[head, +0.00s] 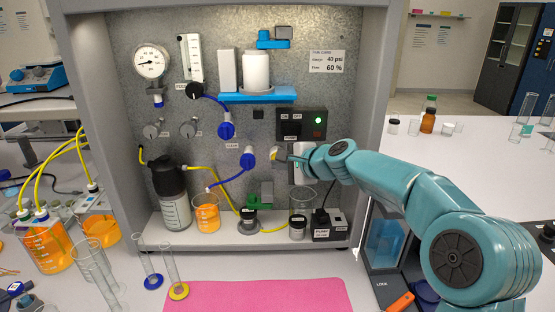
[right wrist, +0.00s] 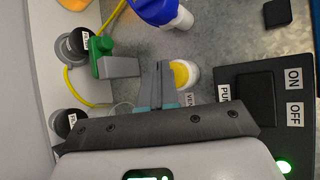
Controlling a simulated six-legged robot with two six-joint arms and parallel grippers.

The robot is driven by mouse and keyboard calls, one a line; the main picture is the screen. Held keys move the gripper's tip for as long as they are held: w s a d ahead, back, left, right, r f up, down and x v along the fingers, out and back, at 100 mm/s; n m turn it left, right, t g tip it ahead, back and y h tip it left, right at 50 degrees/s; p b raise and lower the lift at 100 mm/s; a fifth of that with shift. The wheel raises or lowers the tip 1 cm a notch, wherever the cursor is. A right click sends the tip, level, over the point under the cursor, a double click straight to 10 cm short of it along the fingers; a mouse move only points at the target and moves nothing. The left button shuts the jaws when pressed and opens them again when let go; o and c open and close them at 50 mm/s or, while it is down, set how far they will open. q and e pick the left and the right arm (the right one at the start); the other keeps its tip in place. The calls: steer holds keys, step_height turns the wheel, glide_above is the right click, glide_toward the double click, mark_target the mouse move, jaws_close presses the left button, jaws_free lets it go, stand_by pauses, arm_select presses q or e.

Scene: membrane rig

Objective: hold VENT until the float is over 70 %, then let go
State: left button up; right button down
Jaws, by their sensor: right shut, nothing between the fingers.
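The VENT button (head: 281,147) is yellow and sits on the metal back panel, below the black switch box. It also shows in the right wrist view, yellow in a white ring (right wrist: 183,74), with its label partly hidden. My right gripper (head: 285,156) is shut and empty, its fingertips at the button. In the right wrist view the fingertips (right wrist: 159,68) overlap the button's left edge; I cannot tell whether they press it. The float tube (head: 191,58) is a clear upright meter at upper left of the panel; its float is too small to read. My left gripper is not in view.
A black ON/OFF box (head: 302,124) with a lit green lamp is just above my gripper. A round gauge (head: 151,62) and a card (head: 327,61) reading 40 psi and 60 % are on the panel. Blue valves, tubing and bottles crowd the left. A pink mat (head: 255,296) lies clear in front.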

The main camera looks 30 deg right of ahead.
steer(key=shift+w+d+p, duration=0.25)
steer(key=shift+w+p, duration=0.05)
steer(key=shift+w, duration=0.15)
stand_by(0.8)
stand_by(1.5)
steer(key=shift+s+a+b, duration=0.45)
steer(key=shift+s+b, duration=0.05)
steer(key=shift+s, duration=0.35)
steer(key=shift+s+a+b, duration=0.3)
steer(key=shift+s+a, duration=0.05)
steer(key=shift+s, duration=0.4)
steer(key=shift+s+a+b, duration=0.3)
steer(key=shift+s+a, duration=0.1)
steer(key=shift+s, duration=0.35)
steer(key=shift+s+a+b, duration=0.3)
steer(key=shift+s+a, duration=0.05)
steer(key=shift+s, duration=0.4)
